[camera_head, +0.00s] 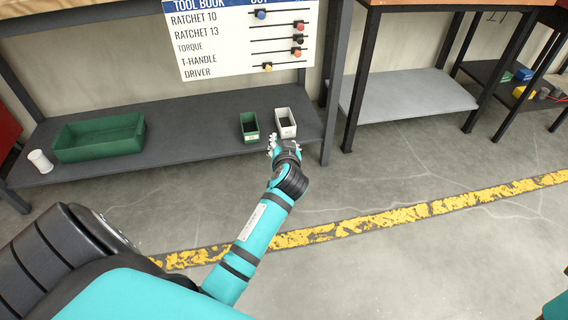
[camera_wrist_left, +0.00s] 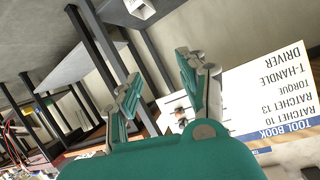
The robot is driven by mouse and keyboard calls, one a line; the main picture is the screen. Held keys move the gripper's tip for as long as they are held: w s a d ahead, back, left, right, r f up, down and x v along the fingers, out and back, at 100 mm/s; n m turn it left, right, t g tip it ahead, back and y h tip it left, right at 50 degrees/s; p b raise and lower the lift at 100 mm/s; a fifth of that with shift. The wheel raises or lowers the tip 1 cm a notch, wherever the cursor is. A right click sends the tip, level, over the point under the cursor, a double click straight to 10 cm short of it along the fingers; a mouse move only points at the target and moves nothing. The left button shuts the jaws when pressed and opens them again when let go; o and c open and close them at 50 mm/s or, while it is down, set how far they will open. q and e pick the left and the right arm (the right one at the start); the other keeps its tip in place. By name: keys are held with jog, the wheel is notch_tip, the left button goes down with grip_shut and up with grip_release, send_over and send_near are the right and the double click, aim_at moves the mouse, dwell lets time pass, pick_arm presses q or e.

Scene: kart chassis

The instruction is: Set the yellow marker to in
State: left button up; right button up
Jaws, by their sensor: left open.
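The white tool book board (camera_head: 215,62) hangs at the top middle of the head view, with a slider rail per row. The yellow marker (camera_head: 267,67) sits on the lowest rail, beside DRIVER, towards the rail's left part. My left gripper (camera_head: 274,146) is below the board, apart from it, in front of the lower shelf. In the left wrist view the open, empty fingers (camera_wrist_left: 157,82) show with the board (camera_wrist_left: 270,95) upside down at right. A finger hides part of the rails there, and I cannot make out the yellow marker.
Other markers on the board are blue (camera_head: 260,14), red (camera_head: 299,25), black (camera_head: 299,40) and orange (camera_head: 296,53). The lower shelf (camera_head: 190,128) holds a green tray (camera_head: 98,138), a white cup (camera_head: 40,161) and two small bins. A table leg (camera_head: 335,90) stands right of the board.

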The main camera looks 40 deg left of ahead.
pick_arm(q)
jog(key=s+d+f+m+g+h+p, duration=0.1)
jog(key=s+d+f+h+p, duration=0.1)
jog(key=s+d+f, duration=0.1)
jog(key=shift+s+d+f+m, duration=0.2)
jog(key=shift+s+f+m, duration=0.2)
jog(key=shift+s+f, duration=0.4)
